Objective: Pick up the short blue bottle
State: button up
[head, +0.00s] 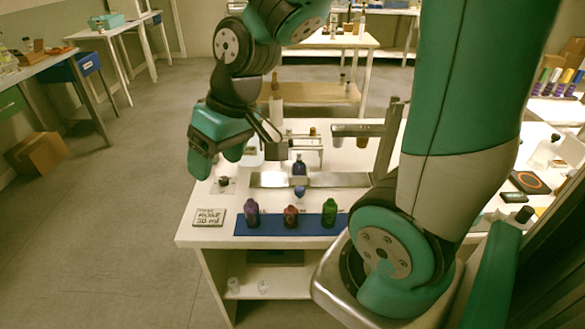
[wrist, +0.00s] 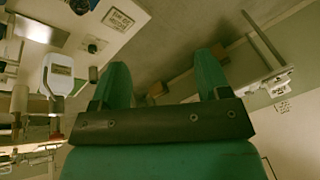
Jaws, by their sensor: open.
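A small dark blue bottle (head: 299,168) with a black cap stands upright around the middle of the white table, at a low metal stand. A smaller blue shape (head: 299,191) shows just in front of it; I cannot tell whether it is a separate object or a reflection. My gripper (head: 217,158) is above the table's left side, to the left of the blue bottle and apart from it. In the wrist view its two teal fingers (wrist: 163,82) are spread with nothing between them. I cannot make out the blue bottle in the wrist view.
A purple bottle (head: 252,214), a red bottle (head: 290,216) and a green bottle (head: 329,213) stand in a row on a blue mat (head: 271,226) at the front. A printed card (head: 209,217) lies left of it. A metal stand (head: 384,140) rises right of the blue bottle.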

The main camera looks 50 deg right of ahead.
jog(key=w+d+f+m+t+h+p, duration=0.1)
jog(key=w+d+f+m, duration=0.1)
jog(key=d, duration=0.5)
jog(key=w+d+f+m+t+h, duration=0.1)
jog(key=w+d+f+m, duration=0.15)
jog(key=d, duration=0.55)
jog(key=m+h, duration=0.3)
send_near(301, 158)
jog(key=shift+g, duration=0.3)
jog(key=x, duration=0.2)
jog(key=p+x, duration=0.1)
jog(key=x, duration=0.3)
jog(key=shift+w+a+f+p, duration=0.15)
jog(key=shift+a+p, duration=0.15)
jog(key=shift+p, duration=0.1)
jog(key=shift+d+p+x, duration=0.15)
jog(key=shift+p+x, duration=0.25)
jog(key=shift+x, duration=1.1)
jog(key=shift+d+p+x, duration=0.15)
jog(key=shift+p+x, duration=0.25)
jog(key=shift+x, duration=1.15)
jog(key=shift+w, duration=0.2)
jog(key=c, duration=1.1)
